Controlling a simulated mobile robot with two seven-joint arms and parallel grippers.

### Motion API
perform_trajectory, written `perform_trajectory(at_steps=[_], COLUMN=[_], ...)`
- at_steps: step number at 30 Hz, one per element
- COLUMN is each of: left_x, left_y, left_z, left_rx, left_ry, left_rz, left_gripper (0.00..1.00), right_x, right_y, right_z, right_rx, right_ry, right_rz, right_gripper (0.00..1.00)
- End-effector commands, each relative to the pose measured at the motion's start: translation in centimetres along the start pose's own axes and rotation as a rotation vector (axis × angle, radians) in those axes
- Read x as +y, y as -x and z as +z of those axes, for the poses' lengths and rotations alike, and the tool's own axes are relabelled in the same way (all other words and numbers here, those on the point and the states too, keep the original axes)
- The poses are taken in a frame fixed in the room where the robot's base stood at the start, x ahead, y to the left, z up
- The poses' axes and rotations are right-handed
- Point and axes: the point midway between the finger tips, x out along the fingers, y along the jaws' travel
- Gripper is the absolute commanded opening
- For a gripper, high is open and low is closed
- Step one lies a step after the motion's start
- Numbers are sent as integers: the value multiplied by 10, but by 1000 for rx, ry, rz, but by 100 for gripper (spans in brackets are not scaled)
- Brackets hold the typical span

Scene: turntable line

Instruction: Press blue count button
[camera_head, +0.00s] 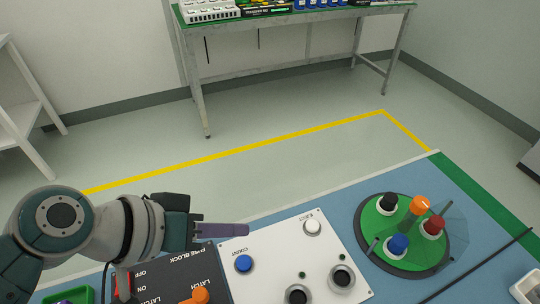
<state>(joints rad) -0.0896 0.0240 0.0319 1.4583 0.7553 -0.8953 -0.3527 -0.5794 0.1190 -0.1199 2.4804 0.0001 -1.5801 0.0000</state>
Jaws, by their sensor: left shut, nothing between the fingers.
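The blue count button (243,263) sits on the left part of a white control panel (275,260), with the word COUNT printed above it. My left gripper (245,230) reaches in from the left. Its fingers are shut and empty, and their tips show just above the blue button in the picture, over the panel's upper left part. The height of the tips over the panel is hard to tell. My right gripper is not in view.
A white button (312,226) and two dark round knobs (342,278) share the panel. A dark panel (170,270) with orange parts lies left. A green turntable (375,240) with coloured pieces stands right, beside a thin black rod (480,265). A bench (300,18) stands behind.

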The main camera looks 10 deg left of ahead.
Motion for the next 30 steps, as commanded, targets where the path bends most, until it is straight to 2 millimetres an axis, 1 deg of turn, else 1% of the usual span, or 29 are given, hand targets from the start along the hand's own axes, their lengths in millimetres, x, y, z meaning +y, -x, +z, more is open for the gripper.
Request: perform_trajectory(at_steps=[5, 11, 17, 24, 30], left_x=[0, -6, -18, -36, -44], left_y=[0, -8, -25, -49, -61], left_z=[1, 7, 19, 37, 45], left_rx=[-1, -1, -2, -1, -2], left_ry=[0, 0, 1, -1, -1], left_rz=[0, 0, 0, -1, 0], left_gripper=[0, 0, 0, 0, 0], right_x=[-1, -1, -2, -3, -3], right_y=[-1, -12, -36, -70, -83], right_z=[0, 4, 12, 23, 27], right_rx=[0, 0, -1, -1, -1], right_ry=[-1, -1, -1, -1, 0], right_rz=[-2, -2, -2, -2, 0], right_gripper=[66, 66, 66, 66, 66])
